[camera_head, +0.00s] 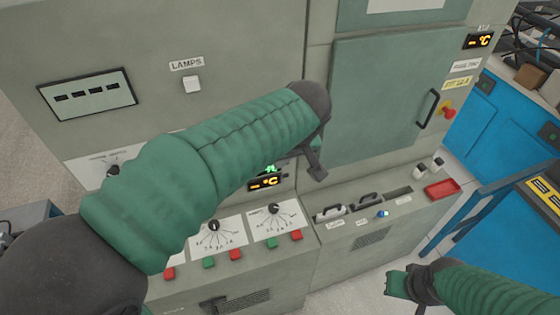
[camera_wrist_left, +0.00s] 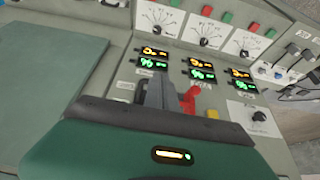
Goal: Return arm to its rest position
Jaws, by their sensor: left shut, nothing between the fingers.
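My left arm in its green sleeve reaches across the head view from the lower left. Its dark left gripper (camera_head: 316,172) is shut and empty in front of the grey cabinet (camera_head: 230,60), just right of a small lit display (camera_head: 266,184). In the left wrist view the left gripper (camera_wrist_left: 162,94) shows beyond the green sleeve, in front of the panel of displays. My right gripper (camera_head: 402,284) is at the lower right of the head view, over the floor; its finger opening cannot be made out.
Dials (camera_head: 214,227) and red and green buttons lie below the left arm. The grey door (camera_head: 390,95) has a black handle (camera_head: 427,108). Slots, small bottles and a red tray (camera_head: 443,190) sit on the ledge. A red lever (camera_wrist_left: 190,98) is beside the left gripper in the wrist view. A blue cabinet (camera_head: 490,125) stands right.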

